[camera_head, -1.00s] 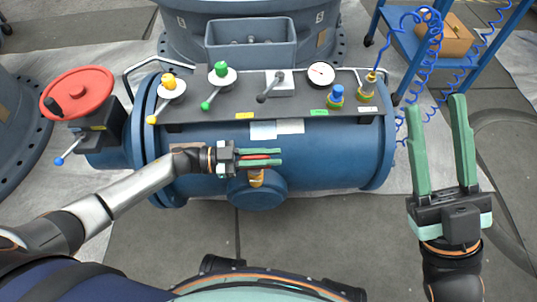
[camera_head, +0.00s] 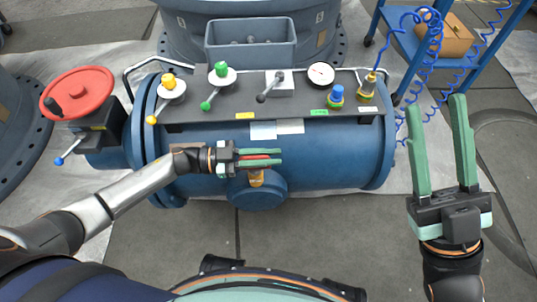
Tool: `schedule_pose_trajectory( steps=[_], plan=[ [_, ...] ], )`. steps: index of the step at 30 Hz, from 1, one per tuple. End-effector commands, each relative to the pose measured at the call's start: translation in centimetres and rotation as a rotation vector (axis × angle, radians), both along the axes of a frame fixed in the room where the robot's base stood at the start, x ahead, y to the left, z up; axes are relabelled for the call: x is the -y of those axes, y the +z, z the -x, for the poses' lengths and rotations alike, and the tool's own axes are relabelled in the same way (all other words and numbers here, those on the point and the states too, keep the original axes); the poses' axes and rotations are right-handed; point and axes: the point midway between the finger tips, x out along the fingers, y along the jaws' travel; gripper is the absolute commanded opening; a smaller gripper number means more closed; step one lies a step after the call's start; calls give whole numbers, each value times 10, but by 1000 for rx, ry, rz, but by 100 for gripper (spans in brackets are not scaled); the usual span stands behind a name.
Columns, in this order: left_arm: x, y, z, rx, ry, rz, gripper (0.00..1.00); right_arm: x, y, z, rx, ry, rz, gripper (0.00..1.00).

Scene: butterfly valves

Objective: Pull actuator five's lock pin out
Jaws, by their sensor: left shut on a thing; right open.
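My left gripper (camera_head: 279,157) reaches in from the left to the front of the blue tank (camera_head: 330,155). Its green fingers are shut on a small red part (camera_head: 256,157), which shows as a thin strip between them. A brass fitting (camera_head: 256,178) sits directly below the fingers, above a round blue flange (camera_head: 257,193). The fingers hide most of the red part, and I cannot tell whether it is a lock pin or a handle. My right gripper (camera_head: 435,103) is open and empty, pointing up, to the right of the tank. I see no readable actuator number.
A dark panel (camera_head: 205,118) on the tank carries a yellow valve (camera_head: 169,82), a green valve (camera_head: 221,70), a grey lever (camera_head: 271,86), a gauge (camera_head: 320,72), a blue knob (camera_head: 337,93) and a brass fitting. A red handwheel (camera_head: 80,90) is left. A blue cart (camera_head: 400,40) with coiled hose stands back right.

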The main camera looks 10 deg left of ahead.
Motion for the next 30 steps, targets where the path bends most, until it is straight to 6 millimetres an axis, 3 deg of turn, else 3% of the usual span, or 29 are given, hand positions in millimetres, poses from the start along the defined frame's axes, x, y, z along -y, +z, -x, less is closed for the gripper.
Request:
schedule_pose_trajectory(
  steps=[5, 14, 24, 25, 30],
  plan=[
    [-2, 10, -3, 5, 7, -4, 0, 0, 9, 0, 3, -2, 4, 44],
    [-2, 44, -3, 7, 7, -1, 0, 3, 46, 2, 42, -35, 26, 44],
    [-2, 45, -4, 10, 6, 4, 0, 5, 45, 1, 43, -52, 30, 44],
    [-2, 45, -4, 10, 6, 4, 19, 5, 45, 1, 42, -51, 29, 44],
    [-2, 44, -3, 8, 4, 2, 38, 5, 44, 1, 39, -50, 28, 44]
  ],
)
